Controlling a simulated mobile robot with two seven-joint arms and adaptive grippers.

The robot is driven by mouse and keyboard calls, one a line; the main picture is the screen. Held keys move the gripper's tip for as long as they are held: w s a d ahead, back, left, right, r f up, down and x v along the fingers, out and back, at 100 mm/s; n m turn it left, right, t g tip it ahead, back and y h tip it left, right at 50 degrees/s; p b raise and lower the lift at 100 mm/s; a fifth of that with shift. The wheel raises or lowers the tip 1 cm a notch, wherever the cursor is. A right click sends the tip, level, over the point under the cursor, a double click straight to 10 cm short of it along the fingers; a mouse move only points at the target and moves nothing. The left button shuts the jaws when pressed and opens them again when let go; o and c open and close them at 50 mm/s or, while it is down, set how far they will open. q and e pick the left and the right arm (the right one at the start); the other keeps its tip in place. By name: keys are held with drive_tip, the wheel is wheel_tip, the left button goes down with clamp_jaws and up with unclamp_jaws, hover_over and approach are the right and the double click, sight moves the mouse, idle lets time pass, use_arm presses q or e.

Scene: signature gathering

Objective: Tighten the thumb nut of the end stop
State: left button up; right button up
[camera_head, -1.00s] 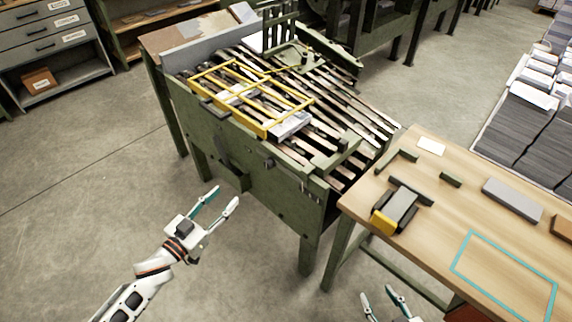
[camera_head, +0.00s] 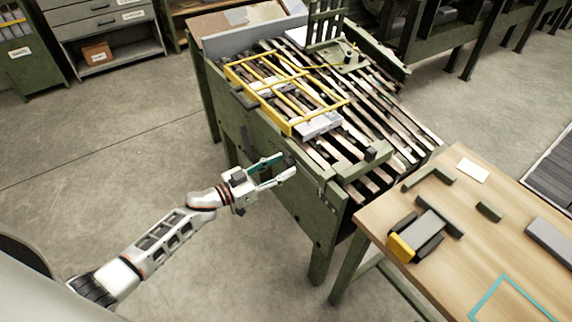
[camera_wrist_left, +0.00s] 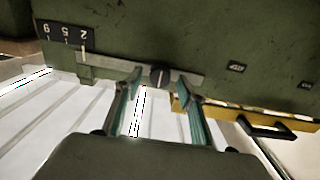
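In the left wrist view the thumb nut, a small dark knob (camera_wrist_left: 159,76), sits on a grey slotted bar (camera_wrist_left: 108,66) on a green metal face. My left gripper (camera_wrist_left: 157,84) is open, one teal-lined finger on each side of the knob, with a visible gap to each. In the head view my left gripper (camera_head: 279,167) reaches the green side of the slatted machine (camera_head: 325,232). The fingers partly cover the knob's area there, and I cannot make out the end stop clearly. My right gripper is out of view.
A yellow frame (camera_head: 290,128) lies on the machine's slats. A black number scale (camera_wrist_left: 66,36) is beside the bar. A wooden table (camera_head: 440,272) with a yellow-ended block (camera_head: 401,248) stands at right. The floor at lower left is clear apart from my arm.

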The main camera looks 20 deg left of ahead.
use_arm(q)
drive_tip(key=shift+x, duration=0.9)
drive_tip(key=c, duration=1.1)
drive_tip(key=shift+c, duration=0.2)
